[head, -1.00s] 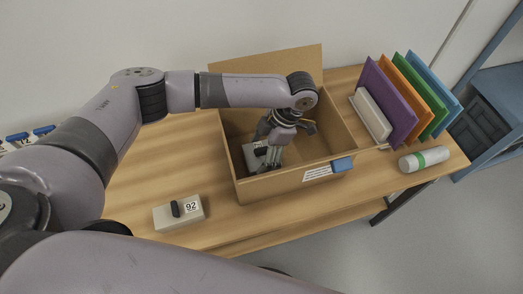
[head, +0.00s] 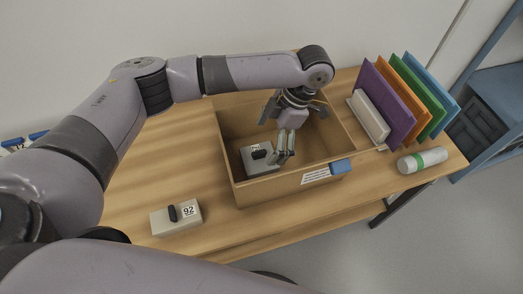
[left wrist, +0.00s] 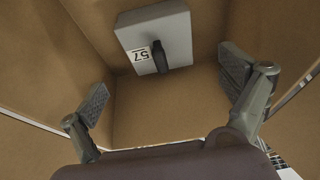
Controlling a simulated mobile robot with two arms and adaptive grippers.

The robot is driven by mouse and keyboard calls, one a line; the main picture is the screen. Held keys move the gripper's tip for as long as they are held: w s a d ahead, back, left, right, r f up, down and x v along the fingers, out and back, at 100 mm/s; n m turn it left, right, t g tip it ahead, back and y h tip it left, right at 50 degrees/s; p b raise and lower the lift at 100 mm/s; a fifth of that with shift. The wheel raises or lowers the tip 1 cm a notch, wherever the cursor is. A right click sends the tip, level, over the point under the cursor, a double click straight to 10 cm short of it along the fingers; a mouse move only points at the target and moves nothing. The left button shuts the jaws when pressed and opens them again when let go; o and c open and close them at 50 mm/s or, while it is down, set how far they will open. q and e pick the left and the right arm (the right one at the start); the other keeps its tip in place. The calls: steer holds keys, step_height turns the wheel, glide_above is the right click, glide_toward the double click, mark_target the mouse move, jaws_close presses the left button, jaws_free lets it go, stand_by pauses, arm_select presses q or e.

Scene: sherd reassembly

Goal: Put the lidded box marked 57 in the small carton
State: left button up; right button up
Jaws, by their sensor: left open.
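The lidded box marked 57 (left wrist: 158,38) is grey with a dark handle on its lid. It lies on the floor of the small carton, against a wall, in the left wrist view. In the head view the box (head: 262,166) shows in the carton's left part. The open brown carton (head: 262,194) stands on the table. My left gripper (head: 285,157) is over the carton, open and empty, fingers apart from the box. Its two fingers also show in the left wrist view (left wrist: 168,92). My right gripper is not in view.
A similar lidded box marked 92 (head: 176,217) lies on the table (head: 140,185) at front left. A rack of coloured boards (head: 392,100) and a white roll with a green band (head: 422,160) are at the right. A blue shelf (head: 490,110) stands beyond.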

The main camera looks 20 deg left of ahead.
arm_select(q)
steer(key=shift+v, duration=2.7)
